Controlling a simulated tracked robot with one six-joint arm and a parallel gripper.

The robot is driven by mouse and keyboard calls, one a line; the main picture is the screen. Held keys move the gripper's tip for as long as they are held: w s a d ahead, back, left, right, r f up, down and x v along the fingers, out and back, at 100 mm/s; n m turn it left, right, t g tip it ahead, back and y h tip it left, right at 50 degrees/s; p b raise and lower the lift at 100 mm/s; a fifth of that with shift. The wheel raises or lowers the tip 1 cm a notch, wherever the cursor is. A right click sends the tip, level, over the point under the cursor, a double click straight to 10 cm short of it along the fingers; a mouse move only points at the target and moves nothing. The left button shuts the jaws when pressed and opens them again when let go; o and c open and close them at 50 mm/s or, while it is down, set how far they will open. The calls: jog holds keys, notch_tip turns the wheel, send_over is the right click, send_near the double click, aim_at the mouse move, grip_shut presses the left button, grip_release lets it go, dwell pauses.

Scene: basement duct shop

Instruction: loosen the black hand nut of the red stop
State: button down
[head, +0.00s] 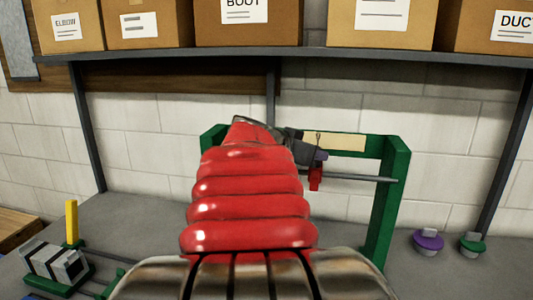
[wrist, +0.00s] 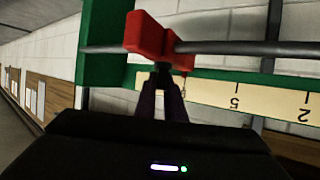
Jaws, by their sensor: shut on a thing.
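The red stop (wrist: 148,34) sits on a dark horizontal rod (wrist: 225,48) in the wrist view. In the head view the red stop (head: 315,179) hangs on the rod of a green frame (head: 390,195). My gripper (wrist: 162,82) is shut on the black hand nut, just below the stop in the wrist picture. The nut is mostly hidden between the dark fingers, so its outline is hard to make out. In the head view my gripper (head: 318,155) shows beside the stop, partly behind my red arm.
A pale scale strip (wrist: 235,94) with numbers runs along the green frame. A purple-topped piece (head: 428,242) and a green-topped piece (head: 472,244) stand at right. A clamp-like device (head: 57,265) with a yellow upright is at left. Boxes fill the shelf (head: 300,53) above.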

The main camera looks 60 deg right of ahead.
jog(key=shift+r+n+t+h, duration=0.1)
jog(key=shift+n+t+h, duration=0.3)
jog(key=shift+n+t, duration=1.4)
jog(key=shift+t, duration=0.4)
jog(key=c, duration=1.8)
grip_release()
jog(key=shift+c, duration=0.2)
jog(key=shift+r, duration=0.1)
jog(key=shift+r, duration=4.8)
